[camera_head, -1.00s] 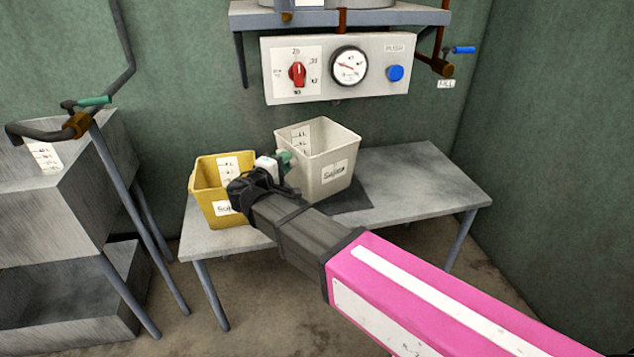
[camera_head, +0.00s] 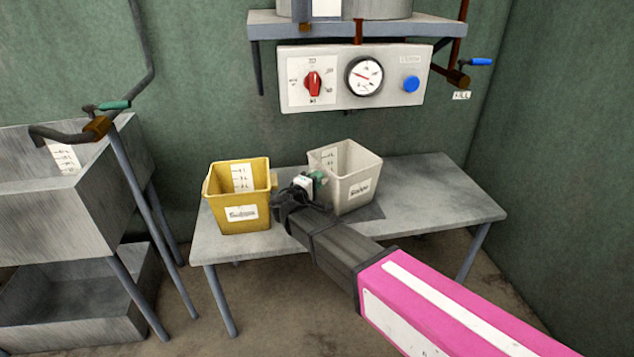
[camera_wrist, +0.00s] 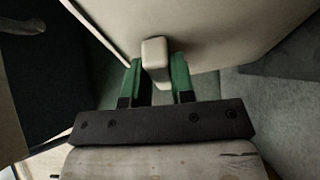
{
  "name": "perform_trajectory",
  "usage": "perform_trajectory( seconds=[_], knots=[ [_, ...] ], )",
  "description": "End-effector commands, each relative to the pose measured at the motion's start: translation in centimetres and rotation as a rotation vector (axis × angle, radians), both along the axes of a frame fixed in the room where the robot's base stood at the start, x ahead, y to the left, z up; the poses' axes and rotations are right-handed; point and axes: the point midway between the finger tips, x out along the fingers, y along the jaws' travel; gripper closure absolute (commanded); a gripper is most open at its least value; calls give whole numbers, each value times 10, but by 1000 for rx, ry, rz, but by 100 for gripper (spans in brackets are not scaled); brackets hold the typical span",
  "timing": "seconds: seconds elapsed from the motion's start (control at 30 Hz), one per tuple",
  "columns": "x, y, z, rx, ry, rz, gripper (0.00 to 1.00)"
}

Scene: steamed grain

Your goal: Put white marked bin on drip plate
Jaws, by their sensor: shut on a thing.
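The white marked bin (camera_head: 346,186) is upright over the right-middle of the metal table, with a label on its front and scale marks inside. My gripper (camera_head: 318,182) is at its left side, shut on a small pale tab on the bin wall. In the wrist view, the green fingers (camera_wrist: 156,80) stand on either side of this tab, with the white bin (camera_wrist: 205,30) above. The dark flat drip plate (camera_head: 371,212) shows at the bin's front right; the bin and my arm hide the rest. I cannot tell whether the bin touches it.
A yellow bin (camera_head: 238,213) stands on the table (camera_head: 440,190) close to the left of my gripper. The table's right part is clear. A control panel (camera_head: 352,77) with a red knob, gauge and blue button is on the wall above. A metal sink (camera_head: 70,200) stands left.

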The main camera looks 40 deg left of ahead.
Motion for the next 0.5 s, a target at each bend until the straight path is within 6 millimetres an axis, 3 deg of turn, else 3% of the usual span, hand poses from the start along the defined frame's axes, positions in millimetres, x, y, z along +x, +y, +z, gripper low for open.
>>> perform_trajectory(
  seconds=[0.4,0.43,0.5],
  knots=[
    [0,0,-7,-1,-3,0,100],
    [0,0,-7,0,-1,0,67],
    [0,0,-7,0,-1,0,51]
  ],
)
